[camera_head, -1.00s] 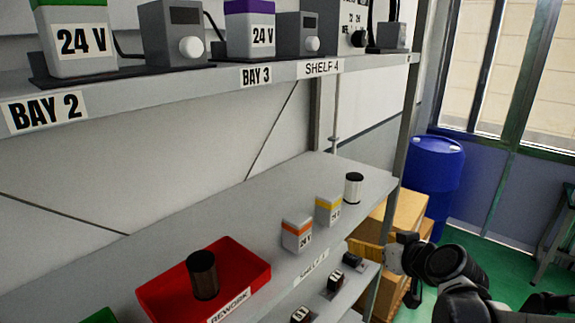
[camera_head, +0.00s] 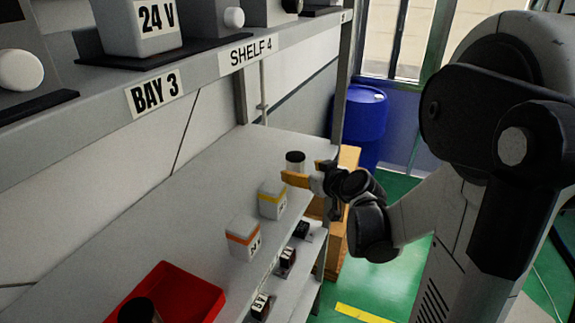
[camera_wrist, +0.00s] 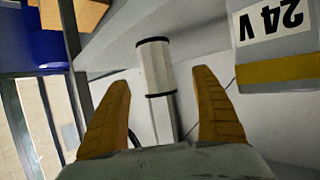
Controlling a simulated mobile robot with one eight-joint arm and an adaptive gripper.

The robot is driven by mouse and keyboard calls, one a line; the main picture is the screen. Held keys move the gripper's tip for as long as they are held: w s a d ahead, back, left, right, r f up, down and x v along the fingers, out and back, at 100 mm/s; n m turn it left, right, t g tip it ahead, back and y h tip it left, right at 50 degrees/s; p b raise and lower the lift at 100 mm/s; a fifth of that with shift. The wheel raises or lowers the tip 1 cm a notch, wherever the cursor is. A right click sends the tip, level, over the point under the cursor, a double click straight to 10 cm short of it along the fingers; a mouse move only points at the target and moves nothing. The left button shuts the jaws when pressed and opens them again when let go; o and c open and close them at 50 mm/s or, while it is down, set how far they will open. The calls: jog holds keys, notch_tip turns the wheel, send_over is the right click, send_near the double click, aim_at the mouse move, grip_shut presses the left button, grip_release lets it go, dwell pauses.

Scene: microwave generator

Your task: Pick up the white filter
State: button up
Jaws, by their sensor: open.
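The white filter (camera_head: 295,161) is a small white cylinder with dark end rims. It stands upright near the far right end of the middle shelf (camera_head: 200,190). My gripper (camera_head: 300,178) is just in front of it, and one finger hides the filter's lower part in the head view. In the wrist view, my gripper (camera_wrist: 165,105) is open with its two yellow-brown fingers apart. The white filter (camera_wrist: 154,68) shows between and beyond the fingertips, and contact with either finger is not visible.
A white box with a yellow band (camera_head: 272,200) stands close to the filter; it also shows in the wrist view (camera_wrist: 275,72). An orange-banded box (camera_head: 243,238) and a red tray (camera_head: 185,290) are nearer. The upper shelf edge (camera_head: 200,78) overhangs behind.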

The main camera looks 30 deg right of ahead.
aim_at(295, 169)
jog(key=x, duration=0.6)
jog(key=shift+d+f+p, duration=0.2)
jog(key=shift+f+p, duration=0.1)
jog(key=shift+s, duration=0.1)
jog(key=c, duration=1.3)
